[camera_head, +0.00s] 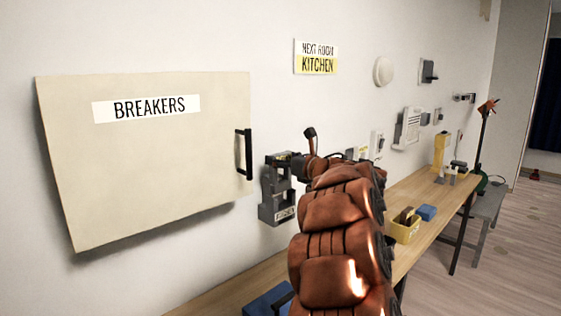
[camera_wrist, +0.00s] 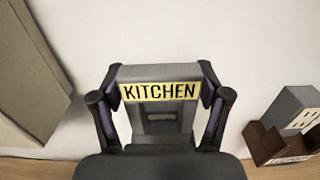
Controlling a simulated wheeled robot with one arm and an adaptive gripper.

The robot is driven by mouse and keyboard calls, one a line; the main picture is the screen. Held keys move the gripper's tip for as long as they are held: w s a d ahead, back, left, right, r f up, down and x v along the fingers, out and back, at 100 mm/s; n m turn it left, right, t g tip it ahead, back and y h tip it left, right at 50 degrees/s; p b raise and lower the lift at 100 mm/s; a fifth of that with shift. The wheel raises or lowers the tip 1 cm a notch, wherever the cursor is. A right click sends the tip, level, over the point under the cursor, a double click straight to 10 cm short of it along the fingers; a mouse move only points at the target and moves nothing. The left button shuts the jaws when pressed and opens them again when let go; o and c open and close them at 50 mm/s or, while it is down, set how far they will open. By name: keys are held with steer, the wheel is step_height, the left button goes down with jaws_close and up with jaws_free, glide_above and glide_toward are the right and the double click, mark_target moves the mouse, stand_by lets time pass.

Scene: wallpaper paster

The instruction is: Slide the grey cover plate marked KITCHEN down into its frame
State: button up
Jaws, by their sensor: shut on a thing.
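My gripper (camera_wrist: 160,84) is shut on the grey cover plate (camera_wrist: 160,72), with one finger at each side edge. The plate carries a yellow label reading KITCHEN and faces the wrist camera, roughly level. Below the label a grey recessed part with a slot shows, and my gripper's body hides what lies lower. In the head view my gripper (camera_head: 297,165) is at the wall, beside a grey fixture (camera_head: 268,190) with a small label at its bottom, too small to read surely. I cannot tell how far the plate sits in its frame.
A large cream BREAKERS panel (camera_head: 150,150) with a black handle stands out from the wall at left. A NEXT ROOM KITCHEN sign (camera_head: 316,58) hangs above. A wooden bench (camera_head: 425,195) below holds a yellow box (camera_head: 403,228). A grey-and-brown fixture (camera_wrist: 285,145) is at right in the wrist view.

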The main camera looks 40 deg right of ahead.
mark_target(284, 175)
steer(key=shift+f+b, duration=2.55)
steer(key=shift+b, duration=0.35)
stand_by(0.4)
steer(key=o, duration=1.2)
steer(key=shift+c, duration=0.2)
steer(key=shift+s, duration=0.1)
steer(key=s, duration=1.1)
steer(key=shift+s+a, duration=0.15)
steer(key=shift+s, duration=0.25)
